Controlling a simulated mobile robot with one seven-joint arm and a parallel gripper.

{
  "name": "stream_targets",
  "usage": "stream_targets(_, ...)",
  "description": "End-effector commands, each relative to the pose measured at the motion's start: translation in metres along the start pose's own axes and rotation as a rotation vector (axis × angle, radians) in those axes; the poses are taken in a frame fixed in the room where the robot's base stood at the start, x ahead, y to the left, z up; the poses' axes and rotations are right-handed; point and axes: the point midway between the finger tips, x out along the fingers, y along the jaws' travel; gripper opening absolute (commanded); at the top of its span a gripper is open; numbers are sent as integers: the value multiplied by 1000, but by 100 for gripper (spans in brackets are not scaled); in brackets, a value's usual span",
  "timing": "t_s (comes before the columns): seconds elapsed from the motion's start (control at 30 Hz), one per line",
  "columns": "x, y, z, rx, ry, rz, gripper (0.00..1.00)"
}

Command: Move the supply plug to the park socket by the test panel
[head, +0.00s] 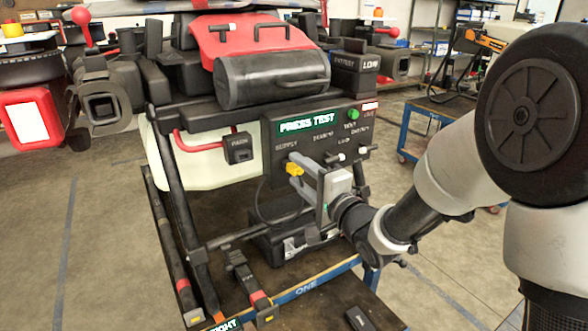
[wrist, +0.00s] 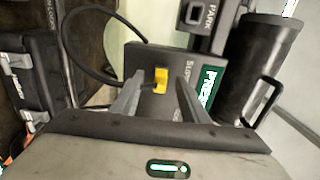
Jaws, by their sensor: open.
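The yellow supply plug (head: 294,169) sits at the SUPPLY position on the dark test panel (head: 322,133). In the wrist view the plug (wrist: 161,80) shows between the two fingers, with a visible gap on each side. My gripper (head: 298,173) is open, its fingers pointing at the panel on either side of the plug; how far the tips reach along it is hard to tell. The park socket (head: 238,148), a black box marked PARK, is left of the panel and looks empty. It also shows at the top of the wrist view (wrist: 195,14).
A black cable (head: 258,207) loops below the panel, left of the fingers in the wrist view. A black canister (head: 272,80) is above the panel. Frame legs (head: 180,210) stand at the left. A black case (head: 285,240) lies below on the blue-edged cart (head: 320,283).

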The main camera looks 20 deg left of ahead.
Motion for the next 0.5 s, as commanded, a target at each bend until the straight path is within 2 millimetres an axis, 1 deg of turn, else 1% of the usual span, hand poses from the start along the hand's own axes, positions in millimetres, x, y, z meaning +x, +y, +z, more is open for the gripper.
stream_targets(0.37, 0, 0, 0, 0, 0, 0, 41)
stream_targets(0.5, 0, 0, 0, 0, 0, 0, 17)
